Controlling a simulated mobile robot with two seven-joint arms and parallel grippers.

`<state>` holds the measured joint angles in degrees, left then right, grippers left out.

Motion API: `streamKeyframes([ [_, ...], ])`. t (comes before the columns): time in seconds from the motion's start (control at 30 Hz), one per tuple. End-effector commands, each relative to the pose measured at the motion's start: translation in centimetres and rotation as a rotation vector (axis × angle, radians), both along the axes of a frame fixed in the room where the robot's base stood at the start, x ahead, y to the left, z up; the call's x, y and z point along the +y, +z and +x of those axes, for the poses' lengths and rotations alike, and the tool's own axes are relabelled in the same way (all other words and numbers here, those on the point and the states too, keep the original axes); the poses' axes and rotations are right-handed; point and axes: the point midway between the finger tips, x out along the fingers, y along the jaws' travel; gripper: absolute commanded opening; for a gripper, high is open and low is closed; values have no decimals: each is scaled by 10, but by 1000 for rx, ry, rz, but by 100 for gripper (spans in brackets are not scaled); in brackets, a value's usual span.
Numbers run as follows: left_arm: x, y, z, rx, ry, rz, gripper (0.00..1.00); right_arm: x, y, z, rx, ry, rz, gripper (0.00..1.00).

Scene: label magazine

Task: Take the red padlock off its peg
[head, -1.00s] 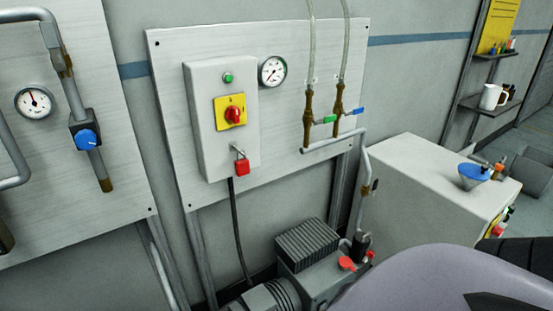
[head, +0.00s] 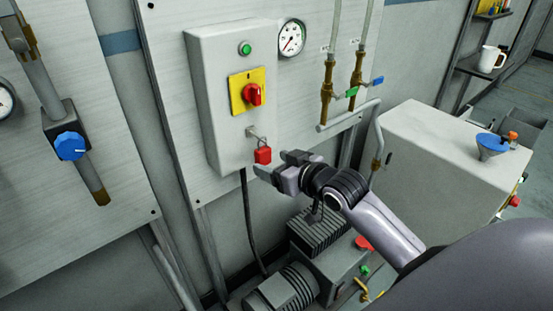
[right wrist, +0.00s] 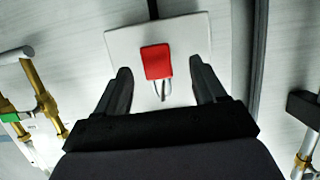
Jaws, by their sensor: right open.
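The red padlock (head: 263,156) hangs by its shackle from a short metal peg (head: 252,133) on the front of the grey switch box (head: 213,115). My right gripper (head: 270,166) is open beside the padlock, at its lower right in the head view. In the right wrist view the padlock (right wrist: 157,62) lies between the two spread fingertips (right wrist: 157,75), with gaps on both sides, and its shackle points toward the gripper body. I cannot tell whether a finger touches it. My left gripper is not in view.
Above the padlock is a red rotary switch (head: 253,94) on a yellow plate. Pipes with a green-handled valve (head: 351,92) and a blue-handled valve (head: 377,81) stand to the right. A pump (head: 320,232) and a grey cabinet (head: 440,135) are below and right.

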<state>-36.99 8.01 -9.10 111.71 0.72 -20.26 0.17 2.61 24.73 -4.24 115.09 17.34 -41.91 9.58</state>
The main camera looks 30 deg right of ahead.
Motion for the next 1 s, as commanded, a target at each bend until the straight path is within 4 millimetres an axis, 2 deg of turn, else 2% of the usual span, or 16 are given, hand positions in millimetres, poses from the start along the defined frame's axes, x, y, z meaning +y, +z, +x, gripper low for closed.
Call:
streamKeyframes([
  [0.07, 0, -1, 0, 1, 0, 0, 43, -3, 9, 4, -11, -2, 0, 70],
  [0.17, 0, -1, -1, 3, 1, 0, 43, -3, 11, 9, -14, -3, 2, 70],
  [0.7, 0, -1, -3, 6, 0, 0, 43, 5, -7, 64, -12, -2, 2, 70],
  [1.0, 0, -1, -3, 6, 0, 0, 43, 7, -10, 72, -13, -2, 1, 70],
])
